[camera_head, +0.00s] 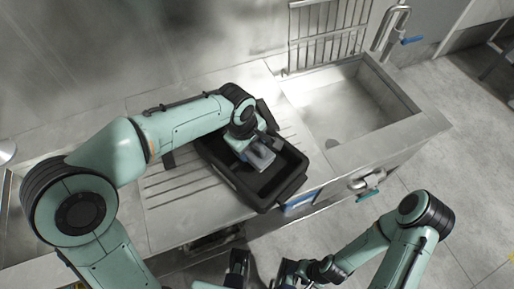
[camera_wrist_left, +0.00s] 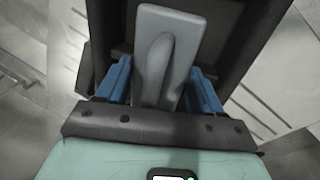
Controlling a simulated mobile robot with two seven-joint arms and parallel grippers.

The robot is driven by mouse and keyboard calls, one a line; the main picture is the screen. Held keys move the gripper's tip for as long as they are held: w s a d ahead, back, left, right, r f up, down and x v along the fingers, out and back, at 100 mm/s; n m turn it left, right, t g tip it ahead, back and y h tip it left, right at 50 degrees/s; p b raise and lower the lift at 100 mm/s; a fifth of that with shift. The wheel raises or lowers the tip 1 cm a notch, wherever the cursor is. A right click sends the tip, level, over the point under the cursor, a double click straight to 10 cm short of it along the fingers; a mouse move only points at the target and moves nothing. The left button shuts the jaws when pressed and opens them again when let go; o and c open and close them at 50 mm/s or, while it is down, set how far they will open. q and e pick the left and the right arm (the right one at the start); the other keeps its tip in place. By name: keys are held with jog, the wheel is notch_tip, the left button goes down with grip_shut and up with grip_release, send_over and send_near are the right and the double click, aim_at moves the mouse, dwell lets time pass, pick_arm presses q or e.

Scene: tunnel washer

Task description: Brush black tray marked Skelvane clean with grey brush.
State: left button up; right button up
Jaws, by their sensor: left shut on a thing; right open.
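The black tray (camera_head: 284,194) lies on the ribbed drainboard, left of the sink, turned at an angle. The grey brush (camera_head: 262,157) is inside it, below my left gripper (camera_head: 249,143). In the left wrist view, the blue fingers of my left gripper (camera_wrist_left: 160,88) are shut on the handle of the grey brush (camera_wrist_left: 170,22), with the dark tray (camera_wrist_left: 235,40) around it. I cannot tell whether the bristles touch the tray floor. No dirt can be made out. My right gripper (camera_head: 288,272) is low at the front, open and away from the tray.
A sink basin (camera_head: 345,105) with a tap (camera_head: 391,28) is right of the tray. A wire rack (camera_head: 325,35) stands behind it.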

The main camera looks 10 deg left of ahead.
pick_arm(q)
jog(key=shift+w+a, duration=0.15)
jog(key=shift+a, duration=0.05)
notch_tip(320, 180, up, 10)
jog(key=p, duration=0.7)
jog(key=shift+r, duration=0.1)
pick_arm(e)
notch_tip(320, 180, up, 8)
jog(key=w, duration=0.2)
jog(key=shift+f, duration=0.25)
